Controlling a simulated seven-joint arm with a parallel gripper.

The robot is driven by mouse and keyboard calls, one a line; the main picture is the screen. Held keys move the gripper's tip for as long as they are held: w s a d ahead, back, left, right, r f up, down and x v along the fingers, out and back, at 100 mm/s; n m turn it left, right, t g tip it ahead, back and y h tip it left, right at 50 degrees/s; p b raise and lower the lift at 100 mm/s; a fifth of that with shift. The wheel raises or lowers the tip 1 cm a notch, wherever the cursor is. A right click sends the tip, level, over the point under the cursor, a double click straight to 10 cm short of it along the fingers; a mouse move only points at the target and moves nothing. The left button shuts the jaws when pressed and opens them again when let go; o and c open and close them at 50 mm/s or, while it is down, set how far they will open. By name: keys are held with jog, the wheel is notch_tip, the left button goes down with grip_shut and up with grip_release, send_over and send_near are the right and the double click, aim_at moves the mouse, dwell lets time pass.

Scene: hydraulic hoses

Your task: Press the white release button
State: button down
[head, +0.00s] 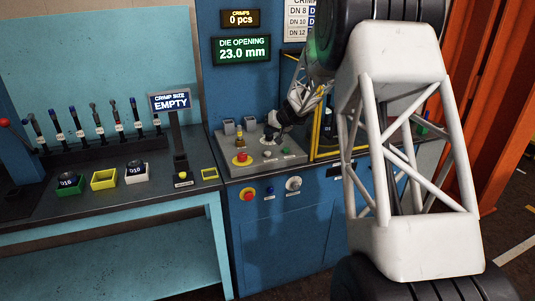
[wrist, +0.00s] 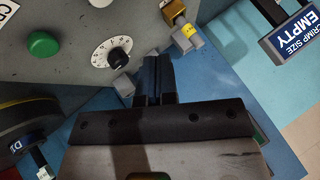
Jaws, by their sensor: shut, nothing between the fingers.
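My gripper (head: 270,135) is low over the grey control panel (head: 240,176) in the head view, its fingers shut and empty. In the wrist view the dark fingers (wrist: 158,78) lie together, pointing toward the panel near a black knob (wrist: 119,57) on a white dial. A white round part (wrist: 101,3), possibly the white release button, is cut off at the top edge of the wrist view. In the head view a small pale button (head: 267,154) shows on the panel below the gripper. Whether the fingertips touch the panel cannot be told.
A green button (wrist: 43,44) lies left of the dial. The panel also bears a red stop button (head: 241,158) and a brass-coloured fitting (head: 240,141). The "EMPTY" sign (head: 171,101) stands left of the panel. A white round knob (head: 293,184) is on the cabinet front.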

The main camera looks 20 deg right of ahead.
aim_at(269, 152)
jog(key=shift+f, duration=3.05)
jog(key=shift+f, duration=0.9)
dwell(1.0)
jog(key=shift+r, duration=0.9)
jog(key=shift+r, duration=0.15)
jog(key=shift+r, duration=2.35)
